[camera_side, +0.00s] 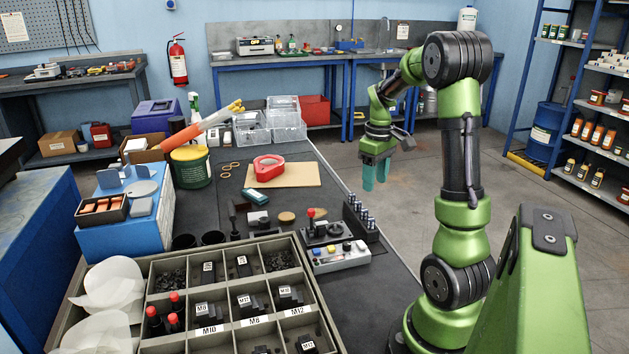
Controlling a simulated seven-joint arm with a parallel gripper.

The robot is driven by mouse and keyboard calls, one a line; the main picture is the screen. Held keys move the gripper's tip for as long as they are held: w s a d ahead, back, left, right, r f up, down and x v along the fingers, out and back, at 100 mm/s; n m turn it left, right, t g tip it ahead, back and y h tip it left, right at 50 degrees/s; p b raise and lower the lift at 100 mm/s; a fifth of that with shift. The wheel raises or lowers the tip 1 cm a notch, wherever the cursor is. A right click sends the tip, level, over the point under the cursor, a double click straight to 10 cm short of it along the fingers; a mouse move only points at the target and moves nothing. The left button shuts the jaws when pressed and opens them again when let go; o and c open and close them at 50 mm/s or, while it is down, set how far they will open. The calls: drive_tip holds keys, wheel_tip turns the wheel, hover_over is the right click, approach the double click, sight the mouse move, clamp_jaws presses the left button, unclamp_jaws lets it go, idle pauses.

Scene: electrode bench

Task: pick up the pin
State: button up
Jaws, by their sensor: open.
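My gripper (376,178) points down with its two teal fingers apart and nothing between them. It hangs in the air, beyond the right edge of the bench as seen here. A row of small dark upright pegs with light tops stands in a black rack (360,217), below and left of the gripper. These look pin-like, but I cannot tell which piece is the pin. Red-topped black pieces (174,310) stand in the left part of the compartment tray (290,240). My gripper is apart from all of these.
A grey control box (338,257) with colored buttons sits beside the rack. A red tape dispenser (268,163) rests on a tan board (305,176). Clear bench surface lies behind the board.

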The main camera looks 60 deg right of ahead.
hover_over(371, 219)
drive_tip(key=f, duration=0.6)
drive_tip(key=shift+w+d+f, duration=0.1)
drive_tip(key=shift+d+f, duration=0.25)
drive_tip(key=shift+f, duration=0.05)
drive_tip(key=shift+a+f, duration=0.15)
drive_tip(key=shift+f, duration=1.2)
drive_tip(key=shift+a+f, duration=0.1)
drive_tip(key=shift+f, duration=1.25)
drive_tip(key=shift+c, duration=0.4)
clamp_jaws()
